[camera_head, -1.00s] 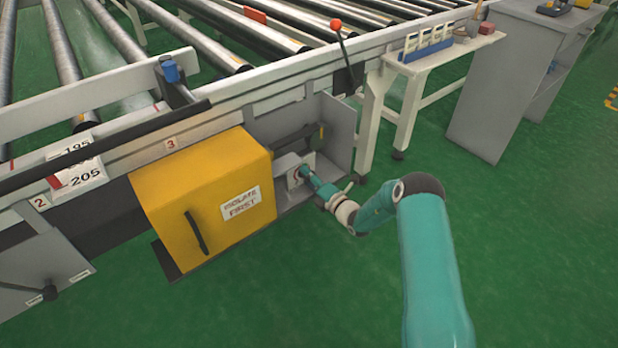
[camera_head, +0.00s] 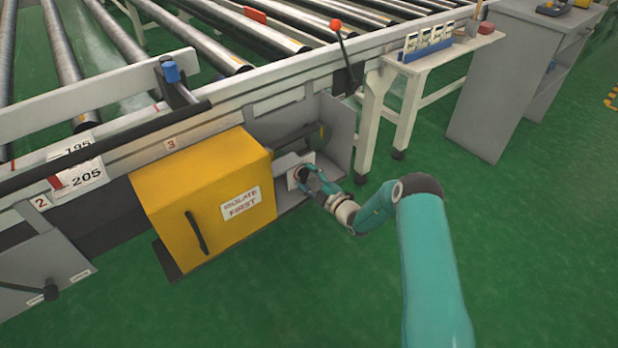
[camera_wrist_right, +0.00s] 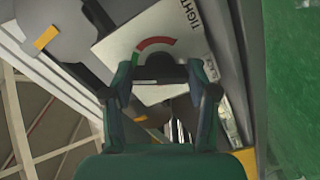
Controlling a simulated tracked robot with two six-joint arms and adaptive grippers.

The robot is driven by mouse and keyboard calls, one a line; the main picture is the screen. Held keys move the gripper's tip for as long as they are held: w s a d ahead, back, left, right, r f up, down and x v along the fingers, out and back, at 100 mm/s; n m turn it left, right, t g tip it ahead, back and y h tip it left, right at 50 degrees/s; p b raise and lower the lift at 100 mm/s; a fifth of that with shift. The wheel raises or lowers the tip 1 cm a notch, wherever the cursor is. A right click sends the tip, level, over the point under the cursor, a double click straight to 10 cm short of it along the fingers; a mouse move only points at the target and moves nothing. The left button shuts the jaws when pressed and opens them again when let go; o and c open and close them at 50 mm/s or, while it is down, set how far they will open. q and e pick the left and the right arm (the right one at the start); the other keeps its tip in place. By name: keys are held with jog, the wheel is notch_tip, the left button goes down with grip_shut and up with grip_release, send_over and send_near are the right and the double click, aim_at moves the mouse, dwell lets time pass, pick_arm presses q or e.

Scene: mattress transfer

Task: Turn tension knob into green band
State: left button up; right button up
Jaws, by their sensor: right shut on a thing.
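The tension knob (camera_wrist_right: 160,68) is a dark knob on a white dial plate (camera_wrist_right: 122,48) inside the open bay beside the yellow cover. My right gripper (camera_wrist_right: 164,78) is shut on the knob, with one finger on each side of it. It also shows at the plate in the head view (camera_head: 309,174). A red arc (camera_wrist_right: 156,43) and a short green band (camera_wrist_right: 136,58) show on the plate beyond the knob. Part of a printed word, "TIGHT", shows on the plate. I cannot make out a pointer on the knob. My left gripper is not in view.
The yellow cover (camera_head: 195,195) marked "ISOLATE FIRST" stands just left of the bay. A grey side panel (camera_head: 337,135) bounds the bay on the right. The roller conveyor (camera_head: 225,50) lies above and behind. Green floor in front is clear.

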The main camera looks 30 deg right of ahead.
jog(key=shift+s+d+f+m, duration=0.1)
jog(key=shift+d+f+m, duration=0.15)
jog(key=shift+m, duration=0.05)
jog(key=o, duration=1)
jog(key=shift+o, duration=0.8)
jog(key=shift+a, duration=0.1)
jog(key=shift+r, duration=0.1)
jog(key=s, duration=1.1)
jog(key=shift+s+d, duration=0.4)
jog(key=shift+d, duration=0.05)
